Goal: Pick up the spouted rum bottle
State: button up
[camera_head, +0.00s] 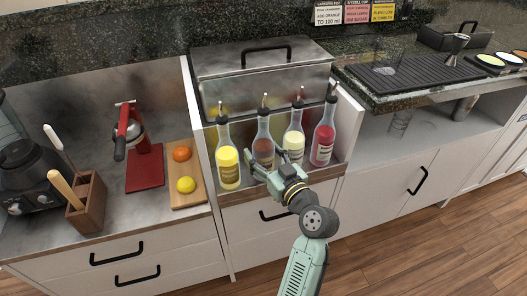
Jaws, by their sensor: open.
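Several spouted bottles stand upright in a row in a metal rail: a yellow one (228,167), a brown one (263,146), a pale cream one (294,144) and a red one (323,144). The labels are too small to read; the brown one looks most like rum. My gripper (262,159) is open at the front of the row, its fingers reaching toward the lower part of the brown bottle. The fingers overlap that bottle in the picture, and I cannot tell whether they touch it. The brown bottle's base is hidden behind my gripper.
A lidded metal bin (260,72) stands right behind the bottles. On the left are a cutting board (184,199) with fruit, a red juicer (128,130) and a wooden utensil holder (88,205). A black bar mat (415,75) lies on the right counter.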

jog(key=shift+c, duration=0.3)
jog(key=c, duration=1.3)
